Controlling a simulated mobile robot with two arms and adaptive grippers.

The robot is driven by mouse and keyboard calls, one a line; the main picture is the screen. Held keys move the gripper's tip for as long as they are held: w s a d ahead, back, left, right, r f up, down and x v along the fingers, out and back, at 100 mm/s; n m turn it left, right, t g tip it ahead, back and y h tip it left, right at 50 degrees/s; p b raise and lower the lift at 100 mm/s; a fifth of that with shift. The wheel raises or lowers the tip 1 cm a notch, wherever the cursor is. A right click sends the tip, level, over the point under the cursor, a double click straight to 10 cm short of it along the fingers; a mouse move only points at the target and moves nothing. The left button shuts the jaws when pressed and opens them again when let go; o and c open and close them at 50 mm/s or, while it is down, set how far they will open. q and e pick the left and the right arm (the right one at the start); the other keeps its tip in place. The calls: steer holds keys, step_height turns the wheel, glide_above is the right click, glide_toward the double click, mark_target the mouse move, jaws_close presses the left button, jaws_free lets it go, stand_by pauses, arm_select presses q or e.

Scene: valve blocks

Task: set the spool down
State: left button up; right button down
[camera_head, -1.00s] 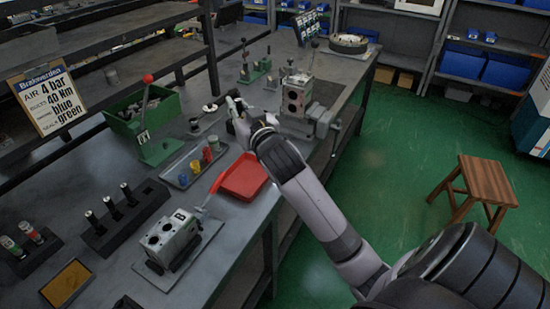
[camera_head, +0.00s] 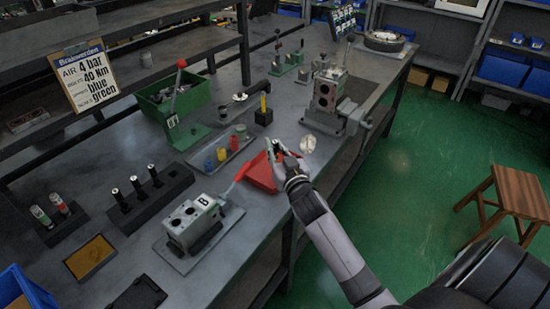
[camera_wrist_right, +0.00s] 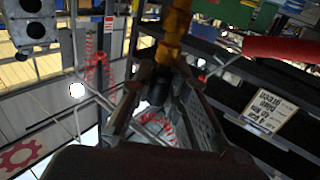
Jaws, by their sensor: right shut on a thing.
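My right gripper (camera_head: 273,149) is over the far end of the red tray (camera_head: 257,177), close to its rim. It is shut on a small dark piece (camera_head: 277,145), which I take to be the spool; the fingers hide most of it. In the right wrist view, a dark piece (camera_wrist_right: 160,86) sits between the fingers of the gripper (camera_wrist_right: 160,95). I cannot tell whether the piece touches anything below. The valve block marked B (camera_head: 190,222) sits on a grey plate nearer to me. My left gripper is not in view.
A tray of coloured cups (camera_head: 222,151) lies left of the red tray. A black block holding a yellow cylinder (camera_head: 263,102) stands behind it. A black rack with several upright spools (camera_head: 140,200) is at left. A larger valve block (camera_head: 326,92) is in a vise behind.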

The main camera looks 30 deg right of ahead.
step_height(320, 180, down, 3)
steer(key=shift+f, duration=0.2)
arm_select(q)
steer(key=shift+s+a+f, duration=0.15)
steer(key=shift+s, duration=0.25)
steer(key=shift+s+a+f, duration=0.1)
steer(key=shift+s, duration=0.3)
arm_select(e)
steer(key=shift+f, duration=0.15)
steer(key=c, duration=1.6)
jaws_free()
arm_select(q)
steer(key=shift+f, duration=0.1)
arm_select(e)
steer(key=shift+o, duration=0.2)
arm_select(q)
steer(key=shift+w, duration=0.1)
